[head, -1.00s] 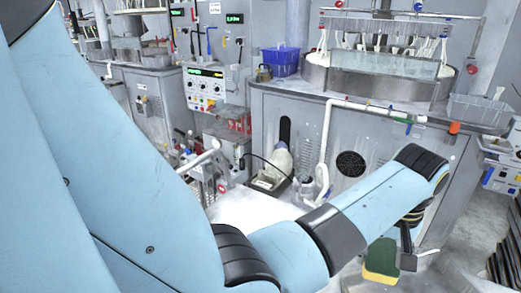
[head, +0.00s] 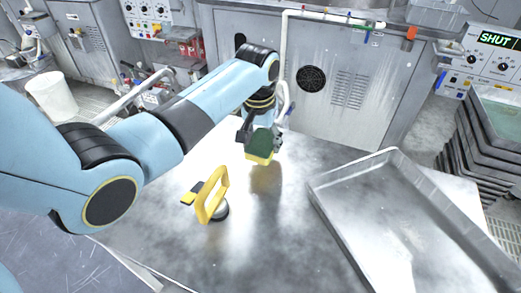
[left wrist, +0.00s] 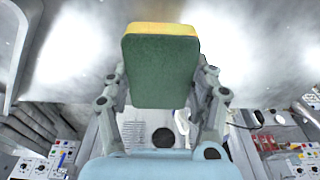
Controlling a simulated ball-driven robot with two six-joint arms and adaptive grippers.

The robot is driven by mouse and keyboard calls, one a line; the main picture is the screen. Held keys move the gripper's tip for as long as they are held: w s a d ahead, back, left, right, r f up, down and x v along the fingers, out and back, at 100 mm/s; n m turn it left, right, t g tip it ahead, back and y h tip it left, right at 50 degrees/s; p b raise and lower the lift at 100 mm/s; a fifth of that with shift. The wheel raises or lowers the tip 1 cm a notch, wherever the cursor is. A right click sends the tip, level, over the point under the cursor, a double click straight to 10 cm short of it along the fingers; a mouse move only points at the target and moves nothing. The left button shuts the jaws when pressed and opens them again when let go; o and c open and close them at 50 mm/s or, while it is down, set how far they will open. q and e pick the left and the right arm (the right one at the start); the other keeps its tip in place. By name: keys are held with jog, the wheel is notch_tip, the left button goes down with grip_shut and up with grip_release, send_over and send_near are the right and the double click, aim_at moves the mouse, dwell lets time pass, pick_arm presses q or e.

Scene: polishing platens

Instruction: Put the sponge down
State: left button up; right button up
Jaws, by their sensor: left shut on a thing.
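The sponge (head: 261,146), dark green with a yellow layer, is in my left gripper (head: 249,132) in the head view. It hangs over the far part of the metal table (head: 300,240), and a yellowish reflection shows below it. It looks a little above the surface, but the exact gap is hard to tell. In the left wrist view the sponge's green face (left wrist: 160,72) fills the space between the two fingers of the left gripper (left wrist: 160,92), with its yellow edge at the top. The gripper is shut on it. My right gripper is not in view.
A yellow-handled tool with a round base (head: 213,200) stands on the table left of and nearer than the sponge. A shallow metal tray (head: 333,215) lies at the right. The tabletop between them is clear. A machine cabinet (head: 345,85) stands behind.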

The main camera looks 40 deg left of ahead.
aim_at(259, 145)
pick_arm(q)
jog(key=shift+a+f, duration=0.15)
jog(key=shift+f, duration=1.95)
jog(key=o, duration=1.1)
jog(key=shift+f, duration=0.15)
jog(key=shift+r, duration=0.25)
jog(key=r, duration=0.4)
jog(key=s+r, duration=0.1)
jog(key=r, duration=0.3)
jog(key=r+p, duration=0.1)
jog(key=r, duration=0.2)
jog(key=shift+s+r, duration=0.2)
jog(key=shift+r, duration=0.2)
